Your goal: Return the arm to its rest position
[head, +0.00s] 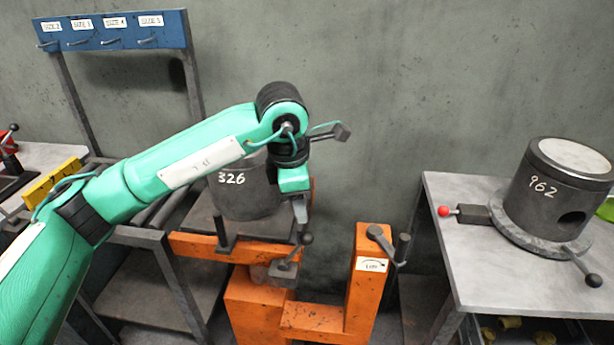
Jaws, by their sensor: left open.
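My left arm comes in from the left and is raised and bent in the middle of the head view. My left gripper (300,212) hangs at its end, pointing down, and is open. It is in front of the right side of a dark cylinder marked 326 (243,196), which stands on a plate above an orange frame (365,285). The arm hides the cylinder's top and part of its right side. I cannot tell whether the gripper touches the cylinder. My right gripper is not in view.
A grey table (455,255) at the right bears a dark cylinder marked 962 (545,200) with a red-knobbed lever (446,211). A blue hook rail (112,31) is at the upper left. The wall space between arm and table is clear.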

